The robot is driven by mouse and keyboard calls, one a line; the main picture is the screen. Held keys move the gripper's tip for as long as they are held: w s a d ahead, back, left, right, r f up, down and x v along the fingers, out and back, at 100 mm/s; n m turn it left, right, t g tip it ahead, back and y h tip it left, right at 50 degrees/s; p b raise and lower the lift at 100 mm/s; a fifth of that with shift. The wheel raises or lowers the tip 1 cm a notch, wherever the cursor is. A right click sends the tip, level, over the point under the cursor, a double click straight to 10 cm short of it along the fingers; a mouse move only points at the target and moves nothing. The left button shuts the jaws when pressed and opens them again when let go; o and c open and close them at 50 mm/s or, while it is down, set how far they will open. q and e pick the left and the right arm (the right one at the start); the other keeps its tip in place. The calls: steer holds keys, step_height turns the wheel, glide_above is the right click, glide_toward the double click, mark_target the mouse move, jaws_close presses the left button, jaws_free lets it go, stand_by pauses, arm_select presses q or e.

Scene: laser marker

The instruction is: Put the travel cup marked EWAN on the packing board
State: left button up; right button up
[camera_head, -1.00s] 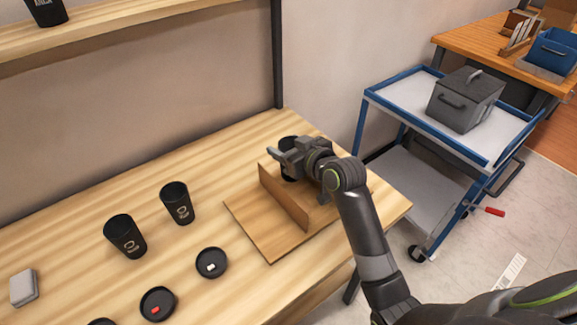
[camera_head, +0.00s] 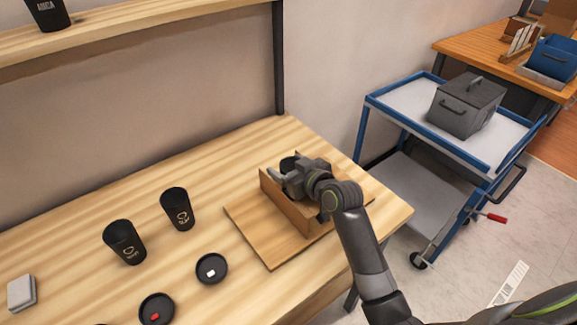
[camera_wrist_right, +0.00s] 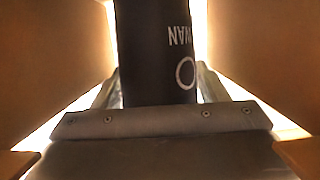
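A black travel cup (camera_head: 288,163) stands upright between the wooden walls of the packing board (camera_head: 262,238). In the right wrist view the cup (camera_wrist_right: 155,55) shows white letters ending in "WAN", upside down, with part of a ring mark. My right gripper (camera_head: 281,179) has its fingers on both sides of this cup and appears shut on it. The cup's base is hidden, so I cannot tell whether it touches the board. My left gripper is not in view.
Two other black cups (camera_head: 125,242) (camera_head: 177,208) stand left on the table. Black lids (camera_head: 211,268) (camera_head: 157,309) lie in front, near a pale block (camera_head: 22,292). Another cup (camera_head: 48,13) is on the shelf. A blue trolley (camera_head: 410,101) holds a grey box (camera_head: 466,106).

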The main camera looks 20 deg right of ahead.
steer(key=shift+r, duration=0.1)
steer(key=shift+s+r, duration=0.1)
steer(key=shift+r, duration=0.05)
steer(key=v, duration=1.1)
steer(key=shift+s+d, duration=0.15)
steer(key=shift+s, duration=0.2)
steer(key=shift+r, duration=0.1)
